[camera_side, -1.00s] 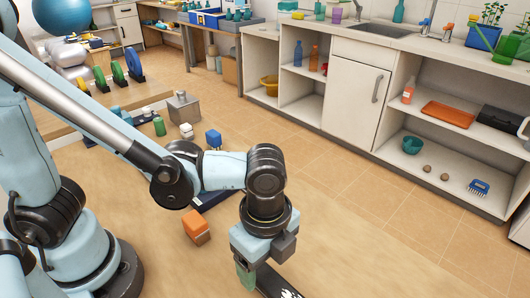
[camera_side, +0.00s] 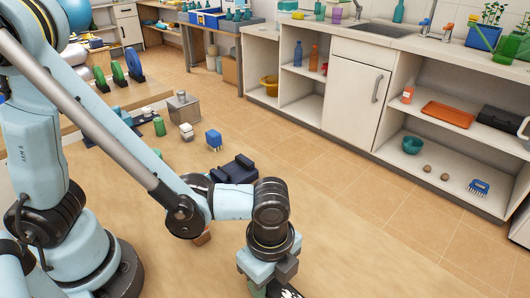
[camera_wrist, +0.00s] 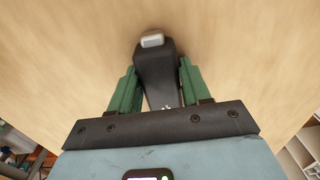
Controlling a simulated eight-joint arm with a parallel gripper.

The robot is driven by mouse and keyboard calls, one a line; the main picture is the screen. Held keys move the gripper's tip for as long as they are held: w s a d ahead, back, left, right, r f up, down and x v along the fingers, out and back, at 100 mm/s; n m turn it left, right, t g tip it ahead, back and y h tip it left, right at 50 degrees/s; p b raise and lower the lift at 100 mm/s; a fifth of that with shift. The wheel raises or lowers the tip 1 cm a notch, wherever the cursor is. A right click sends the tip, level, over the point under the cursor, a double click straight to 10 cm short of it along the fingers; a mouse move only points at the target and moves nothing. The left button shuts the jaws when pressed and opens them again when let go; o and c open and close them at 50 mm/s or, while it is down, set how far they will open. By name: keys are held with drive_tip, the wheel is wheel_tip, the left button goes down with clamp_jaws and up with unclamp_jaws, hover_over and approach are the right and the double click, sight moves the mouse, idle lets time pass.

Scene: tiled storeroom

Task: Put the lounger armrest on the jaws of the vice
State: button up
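The lounger armrest (camera_wrist: 156,72) is a long black piece with a pale grey block at its far end. It lies between the two green fingers of my gripper (camera_wrist: 157,88), which press close on its sides. In the side view my gripper (camera_side: 258,288) is at the bottom edge, and only a bit of the black armrest (camera_side: 289,292) with white marks shows beside it. The fingertips are mostly cut off there. A dark blue block-like thing (camera_side: 233,170), which looks like the vice, stands on the tan surface behind my gripper. Its jaws are hard to make out.
An orange block (camera_side: 203,238) is mostly hidden behind my arm. A blue pronged piece (camera_side: 213,140), a white piece (camera_side: 186,131) and a green cylinder (camera_side: 159,126) stand farther back. The tan surface right of the vice is clear. Shelves (camera_side: 440,170) line the far side.

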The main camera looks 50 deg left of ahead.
drive_tip(key=c, duration=0.7)
drive_tip(key=shift+r, duration=0.15)
